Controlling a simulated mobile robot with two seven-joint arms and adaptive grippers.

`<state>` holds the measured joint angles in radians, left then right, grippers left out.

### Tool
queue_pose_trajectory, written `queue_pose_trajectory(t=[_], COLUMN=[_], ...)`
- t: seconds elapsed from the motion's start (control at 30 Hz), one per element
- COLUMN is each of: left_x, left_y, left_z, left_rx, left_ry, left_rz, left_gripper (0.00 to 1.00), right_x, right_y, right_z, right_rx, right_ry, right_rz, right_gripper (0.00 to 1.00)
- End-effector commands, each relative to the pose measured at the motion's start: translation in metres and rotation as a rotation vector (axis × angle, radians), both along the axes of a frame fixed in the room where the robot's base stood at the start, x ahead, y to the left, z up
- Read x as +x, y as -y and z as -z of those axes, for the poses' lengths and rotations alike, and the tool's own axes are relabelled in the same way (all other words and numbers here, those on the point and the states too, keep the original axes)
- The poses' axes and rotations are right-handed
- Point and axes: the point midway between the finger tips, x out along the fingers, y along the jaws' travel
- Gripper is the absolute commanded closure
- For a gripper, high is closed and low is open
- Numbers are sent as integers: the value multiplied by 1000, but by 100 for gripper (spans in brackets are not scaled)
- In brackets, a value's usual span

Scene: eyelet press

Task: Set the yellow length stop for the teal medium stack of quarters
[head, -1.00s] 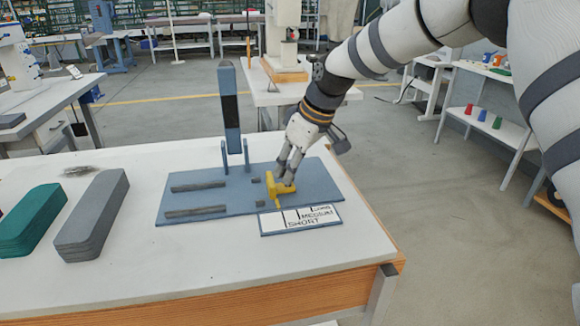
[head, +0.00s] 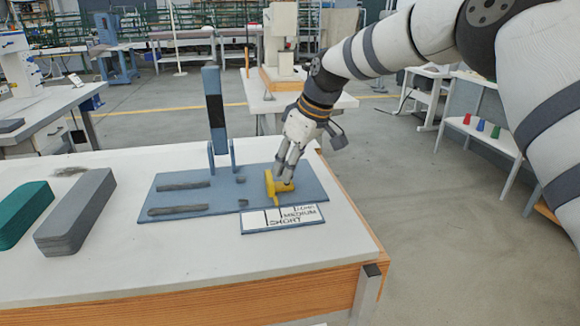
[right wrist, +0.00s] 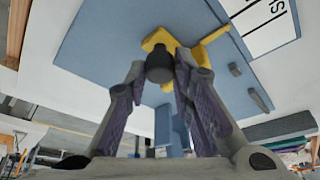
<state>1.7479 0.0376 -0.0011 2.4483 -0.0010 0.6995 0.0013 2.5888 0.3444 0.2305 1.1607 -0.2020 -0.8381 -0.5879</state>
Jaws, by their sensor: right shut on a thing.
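The yellow length stop (head: 279,186) sits on the blue base plate (head: 322,190) of the press, left of the plate's right edge. Its thin pointer reaches toward the white scale card (head: 257,225) marked SHORT, MEDIUM and LONG. The pointer looks close to the middle line; exact alignment is too small to tell. My right gripper (head: 280,173) is shut on the stop from above. In the right wrist view its fingers are around the stop's dark knob (right wrist: 159,66). The teal stack (head: 22,213) lies at the table's left, cut by the picture edge. My left gripper is out of view.
A grey stack (head: 76,212) lies beside the teal one. The press's upright blue lever (head: 215,112) stands behind the plate. Dark rails (head: 178,209) and small blocks (head: 243,202) lie left of the stop. The white tabletop (head: 160,260) in front is clear.

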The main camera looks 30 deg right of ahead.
Motion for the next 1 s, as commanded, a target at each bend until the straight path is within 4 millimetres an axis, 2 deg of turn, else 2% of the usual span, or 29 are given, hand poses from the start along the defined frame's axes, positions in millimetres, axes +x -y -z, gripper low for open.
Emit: queue_pose_trajectory(t=[0.03, 0.07, 0.1, 0.13, 0.47, 0.57, 0.8, 1.0], left_x=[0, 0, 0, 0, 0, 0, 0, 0], left_y=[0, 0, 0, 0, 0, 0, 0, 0], left_z=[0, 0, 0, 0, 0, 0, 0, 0], left_rx=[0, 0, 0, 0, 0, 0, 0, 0], left_ry=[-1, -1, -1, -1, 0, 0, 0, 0], left_rz=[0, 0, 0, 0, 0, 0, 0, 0], left_gripper=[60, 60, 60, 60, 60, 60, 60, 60], right_x=[-1, -1, -1, -1, -1, -7, -28, -38], right_y=[-1, -1, -1, -1, 0, 3, 16, 21], right_z=[2, 2, 2, 2, -4, -21, -81, -107], right_rx=[0, 0, 0, 1, 0, 1, 1, 1], right_ry=[-5, -5, -5, -4, 0, 3, 2, -2], right_rz=[-2, -2, -2, -2, -1, -2, -1, -2], right_gripper=[100, 71, 62, 58, 58, 58, 58, 58])
